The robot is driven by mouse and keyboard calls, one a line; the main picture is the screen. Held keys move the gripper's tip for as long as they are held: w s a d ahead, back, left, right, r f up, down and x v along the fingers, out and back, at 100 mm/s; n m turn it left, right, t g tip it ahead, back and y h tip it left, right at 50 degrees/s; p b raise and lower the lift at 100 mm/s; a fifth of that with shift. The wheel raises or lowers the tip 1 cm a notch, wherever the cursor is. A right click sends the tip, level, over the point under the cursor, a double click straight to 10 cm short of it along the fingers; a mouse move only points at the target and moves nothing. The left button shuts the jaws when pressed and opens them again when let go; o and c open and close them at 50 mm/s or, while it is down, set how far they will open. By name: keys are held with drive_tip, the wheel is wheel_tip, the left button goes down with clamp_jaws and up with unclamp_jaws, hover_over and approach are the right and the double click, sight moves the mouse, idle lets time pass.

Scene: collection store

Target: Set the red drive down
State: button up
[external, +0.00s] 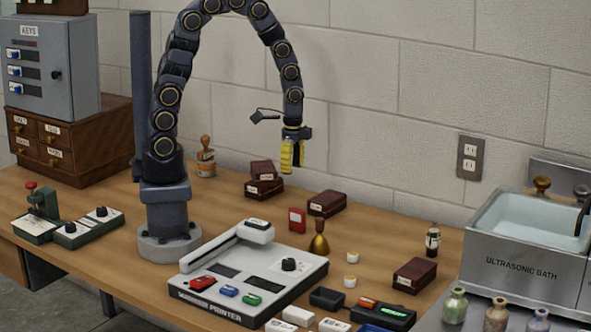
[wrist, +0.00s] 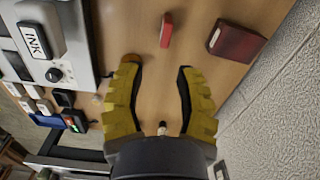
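A small red block (external: 297,220) with a pale mark stands upright on the wooden table, behind the printer. It also shows near the top of the wrist view (wrist: 166,30). A smaller red piece (external: 202,283) lies on the front of the printer beside a blue and a green one. I cannot tell for certain which red thing is the drive. My gripper (external: 287,168) hangs with yellow fingers pointing down, well above the table and above the red block. In the wrist view its fingers (wrist: 158,70) are apart, with nothing held between them.
The printer (external: 310,268) fills the table's front middle. A brass bell (external: 319,240) stands near the red block. Maroon boxes (external: 327,203) lie behind and to the right (external: 414,275). A small bottle (external: 432,241) stands at right, near the ultrasonic bath (external: 520,265). The wall is close behind.

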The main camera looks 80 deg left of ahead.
drive_tip(key=s+d+r+n, duration=0.1)
drive_tip(key=s+r+n, duration=0.3)
drive_tip(key=s+r, duration=0.3)
drive_tip(key=s+d+r+n+g, duration=0.1)
drive_tip(key=s+d+r+n, duration=0.1)
drive_tip(key=s+r+n, duration=0.2)
drive_tip(key=s+r, duration=0.3)
drive_tip(key=s, duration=0.4)
drive_tip(key=shift+s+d+r, duration=0.25)
drive_tip(key=shift+s+d, duration=0.05)
drive_tip(key=shift+s, duration=0.1)
